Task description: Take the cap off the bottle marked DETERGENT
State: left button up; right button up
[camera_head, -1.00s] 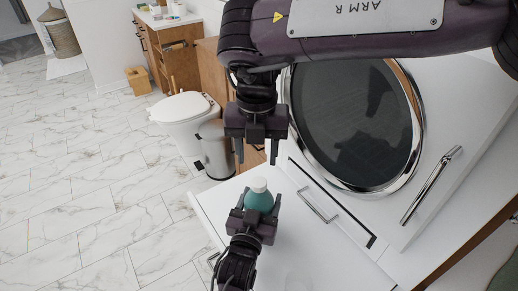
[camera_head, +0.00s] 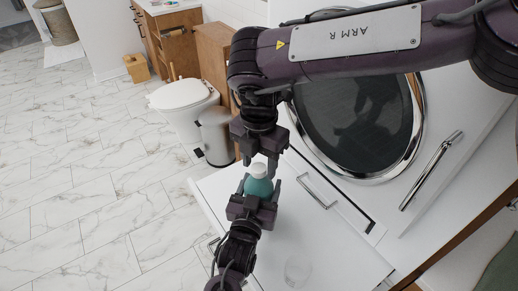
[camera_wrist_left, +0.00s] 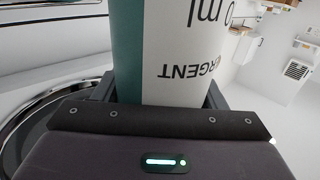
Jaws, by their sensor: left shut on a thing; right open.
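In the left wrist view the bottle (camera_wrist_left: 126,55) has a white label (camera_wrist_left: 195,60) ending in "ERGENT", upside down. My left gripper (camera_head: 258,189) is shut on the bottle's body, one finger on each side. My right gripper (camera_head: 258,167) is open and points down at the cap, with its fingertips on either side of it. Whether they touch the cap I cannot tell.
The white top (camera_head: 335,250) bears a small clear glass (camera_head: 298,272). A washer with a round dark door (camera_head: 350,120) stands behind. A bar handle (camera_head: 430,170) sticks out at right. A toilet (camera_head: 185,105) and bin (camera_head: 215,135) stand left.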

jog(key=shift+f, duration=0.25)
jog(key=c, duration=1)
jog(key=shift+c, duration=0.2)
jog(key=n, duration=1.3)
jog(key=shift+w+r, duration=0.1)
jog(key=shift+r, duration=0.2)
